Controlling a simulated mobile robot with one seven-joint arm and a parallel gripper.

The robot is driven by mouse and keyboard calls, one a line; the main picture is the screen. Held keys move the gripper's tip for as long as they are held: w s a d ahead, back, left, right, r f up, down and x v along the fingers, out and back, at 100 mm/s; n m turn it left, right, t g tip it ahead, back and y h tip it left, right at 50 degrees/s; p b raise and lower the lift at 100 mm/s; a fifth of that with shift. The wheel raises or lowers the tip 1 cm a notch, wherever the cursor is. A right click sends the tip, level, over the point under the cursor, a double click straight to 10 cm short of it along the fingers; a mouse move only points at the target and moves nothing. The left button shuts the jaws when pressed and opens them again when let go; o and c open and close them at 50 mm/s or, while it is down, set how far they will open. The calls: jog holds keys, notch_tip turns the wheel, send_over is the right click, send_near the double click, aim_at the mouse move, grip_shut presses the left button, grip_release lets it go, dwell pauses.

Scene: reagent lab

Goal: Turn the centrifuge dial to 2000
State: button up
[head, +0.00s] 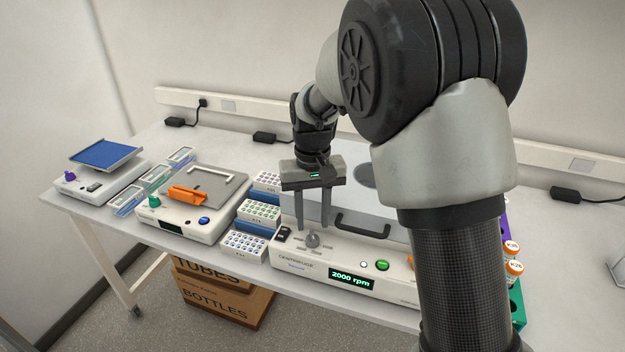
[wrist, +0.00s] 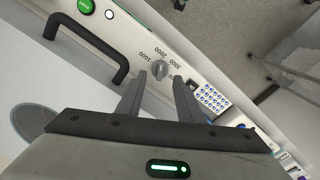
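The centrifuge (head: 300,262) is a white box at the front of the bench, with its display (head: 351,279) lit and reading "2000 rpm". Its grey dial (head: 312,240) is on the left of the front panel. In the wrist view the dial (wrist: 160,69) sits among printed numbers including 1000, 2000 and 3000; its pointer is too small to read surely. My gripper (head: 314,226) points down over the dial. Its two fingers are apart, and in the wrist view the gripper (wrist: 160,78) frames the dial between its tips with no clear contact.
The centrifuge's black handle (head: 362,226) and green button (head: 382,265) are right of the dial. Racks of vials (head: 245,245) stand close on its left. A device with an orange clamp (head: 187,195) is farther left. Orange-capped bottles (head: 514,267) stand on the right.

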aim_at(313, 234)
notch_tip(313, 234, up, 13)
jog(key=shift+f, duration=0.15)
